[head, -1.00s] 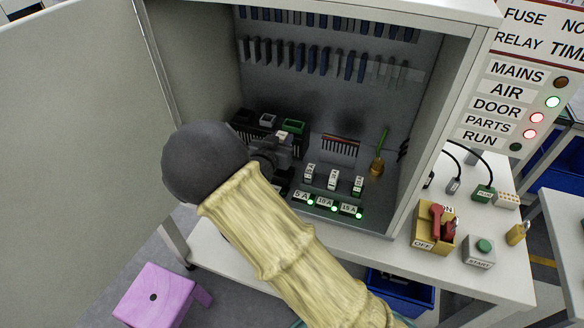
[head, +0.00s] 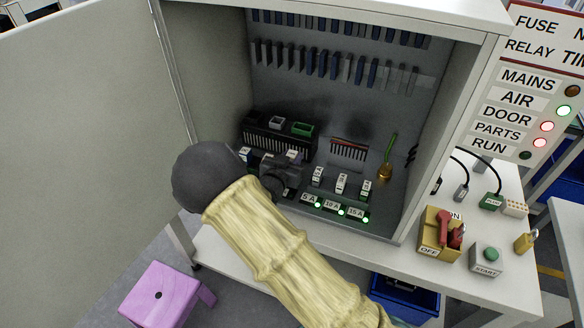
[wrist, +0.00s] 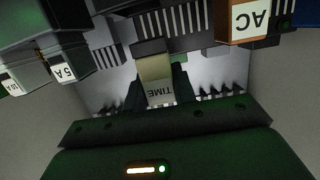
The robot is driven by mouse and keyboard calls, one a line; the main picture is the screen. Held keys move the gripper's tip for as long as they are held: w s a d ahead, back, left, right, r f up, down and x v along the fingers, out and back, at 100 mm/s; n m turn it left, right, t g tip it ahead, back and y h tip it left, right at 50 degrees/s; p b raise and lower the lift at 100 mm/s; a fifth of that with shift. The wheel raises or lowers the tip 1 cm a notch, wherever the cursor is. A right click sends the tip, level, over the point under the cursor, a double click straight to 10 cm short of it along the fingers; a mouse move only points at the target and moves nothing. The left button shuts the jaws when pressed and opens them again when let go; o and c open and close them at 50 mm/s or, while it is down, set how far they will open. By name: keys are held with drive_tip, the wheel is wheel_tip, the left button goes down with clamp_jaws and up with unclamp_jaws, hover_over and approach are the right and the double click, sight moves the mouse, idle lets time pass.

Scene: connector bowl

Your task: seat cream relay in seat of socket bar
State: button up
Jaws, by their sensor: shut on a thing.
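The cream relay (wrist: 158,82), marked TIME, is between the dark fingers of my gripper (wrist: 158,92) in the wrist view. My gripper is shut on it. In the head view my gripper (head: 286,174) is inside the cabinet, in front of the black socket bar (head: 270,145), and the relay is mostly hidden there. The bar stands at the back left, with a black, a grey and a green top piece (head: 303,129). In the wrist view dark striped parts lie beyond the relay; I cannot tell whether it touches any seat.
An orange block marked AC (wrist: 250,20) is at upper right in the wrist view. Small labelled pieces (head: 341,184) stand right of my gripper, behind a lit strip (head: 335,208). The cabinet's right wall (head: 445,130) bounds the space; a brass-coloured green-handled tool (head: 386,170) stands near it.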

drive_tip(key=shift+f, duration=2.1)
drive_tip(key=shift+f, duration=0.15)
drive_tip(key=o, duration=1)
